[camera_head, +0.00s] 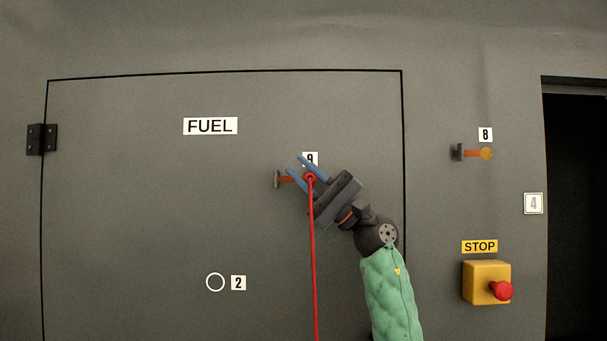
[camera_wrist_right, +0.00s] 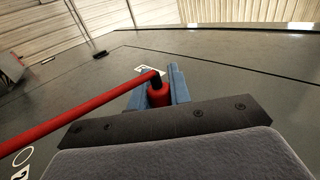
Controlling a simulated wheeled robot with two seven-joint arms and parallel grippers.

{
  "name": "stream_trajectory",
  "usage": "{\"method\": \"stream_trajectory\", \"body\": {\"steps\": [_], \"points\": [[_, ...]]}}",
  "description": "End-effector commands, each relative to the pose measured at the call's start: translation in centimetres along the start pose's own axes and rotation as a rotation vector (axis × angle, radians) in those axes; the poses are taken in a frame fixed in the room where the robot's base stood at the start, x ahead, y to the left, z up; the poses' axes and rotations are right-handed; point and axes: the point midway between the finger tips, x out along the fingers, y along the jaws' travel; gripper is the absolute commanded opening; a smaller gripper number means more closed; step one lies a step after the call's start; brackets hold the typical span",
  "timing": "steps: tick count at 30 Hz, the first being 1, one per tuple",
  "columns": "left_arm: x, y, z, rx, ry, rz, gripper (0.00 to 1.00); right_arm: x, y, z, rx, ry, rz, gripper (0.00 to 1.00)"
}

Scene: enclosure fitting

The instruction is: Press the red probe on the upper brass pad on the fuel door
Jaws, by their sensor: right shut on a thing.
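The fuel door (camera_head: 130,220) is a large grey panel with a black outline and a FUEL label (camera_head: 210,126). My right gripper (camera_head: 307,172) is in front of its right part, by the label 9 (camera_head: 311,158), with blue fingers shut on the red probe (camera_head: 310,177). A red cable (camera_head: 315,260) hangs from the probe. In the right wrist view the probe (camera_wrist_right: 158,95) sits between the blue fingers, its cable running left. A dark bracket with an orange strip (camera_head: 286,179) shows just left of the fingers. No brass pad shows there; the gripper may hide it. Whether the probe touches the door cannot be told.
Right of the door, a similar bracket with a brass disc (camera_head: 486,153) sits under label 8 (camera_head: 485,134). Below it is a yellow STOP box (camera_head: 486,282) with a red button (camera_head: 501,290). A white ring (camera_head: 215,282) marks the lower door. A dark opening (camera_head: 575,210) is far right.

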Motion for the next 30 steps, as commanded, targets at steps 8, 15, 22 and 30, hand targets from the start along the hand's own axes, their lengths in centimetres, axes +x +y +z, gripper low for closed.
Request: {"method": "stream_trajectory", "body": {"steps": [8,15,22,30], "points": [[0.26,0.00,0.05,0.000,0.000,0.000,0.44,-0.02,0.02,-0.26,0.000,0.000,0.000,0.00],[0.44,0.00,0.09,0.000,0.000,0.000,0.44,-0.03,0.04,-0.51,0.000,0.000,0.000,0.00],[0.61,0.01,0.13,0.000,0.000,0.000,0.44,-0.04,0.04,-0.76,0.000,0.000,0.000,0.00],[0.82,0.01,0.17,0.000,0.000,0.000,0.44,-0.03,0.03,-1.00,0.000,0.000,0.000,0.00]]}}
